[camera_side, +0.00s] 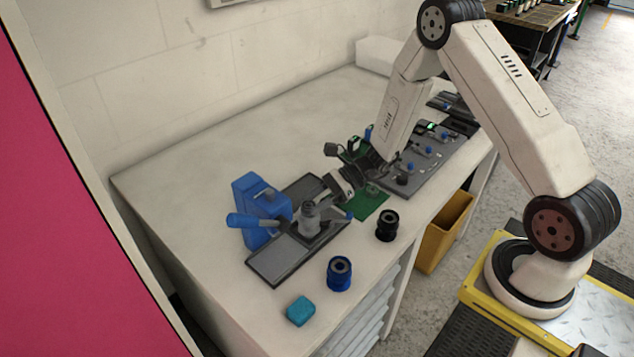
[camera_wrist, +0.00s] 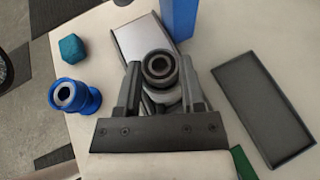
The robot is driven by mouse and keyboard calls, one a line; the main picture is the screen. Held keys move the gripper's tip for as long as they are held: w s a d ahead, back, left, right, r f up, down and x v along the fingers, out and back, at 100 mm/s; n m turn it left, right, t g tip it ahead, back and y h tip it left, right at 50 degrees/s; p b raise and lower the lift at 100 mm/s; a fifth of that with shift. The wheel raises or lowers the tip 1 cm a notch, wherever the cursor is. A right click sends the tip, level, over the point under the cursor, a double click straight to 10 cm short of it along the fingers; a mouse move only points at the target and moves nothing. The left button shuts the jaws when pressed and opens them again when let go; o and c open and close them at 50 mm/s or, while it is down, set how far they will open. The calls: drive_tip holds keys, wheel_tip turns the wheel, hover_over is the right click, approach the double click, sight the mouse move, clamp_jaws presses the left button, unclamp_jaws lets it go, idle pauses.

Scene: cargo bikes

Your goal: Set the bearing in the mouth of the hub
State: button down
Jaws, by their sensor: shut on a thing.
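In the wrist view, my gripper (camera_wrist: 160,68) has its two fingers closed on either side of a small grey ring with a dark hole, the bearing (camera_wrist: 160,78). Below it is a larger round grey body, the hub (camera_wrist: 165,107), partly hidden by the bearing and fingers. In the side view, my gripper (camera_side: 341,190) reaches in from the right, and the grey hub (camera_side: 309,225) stands upright on the dark fixture. The bearing is hard to make out there. I cannot tell whether it touches the hub or hangs just above it.
A blue press-like block (camera_side: 262,205) with a blue handle stands beside the hub. A blue spool (camera_side: 339,274), a black spool (camera_side: 387,226) and a teal block (camera_side: 300,311) stand near the front edge. A dark tray (camera_wrist: 268,108) lies right in the wrist view. The bench's back left is clear.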

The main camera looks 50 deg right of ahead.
drive_tip(key=shift+f, duration=0.4)
idle(0.5)
drive_tip(key=shift+c, duration=0.6)
unclamp_jaws()
drive_tip(key=shift+d, duration=0.1)
drive_tip(key=v, duration=0.7)
drive_tip(key=shift+s+d, duration=0.2)
drive_tip(key=shift+d, duration=0.05)
drive_tip(key=shift+r, duration=0.1)
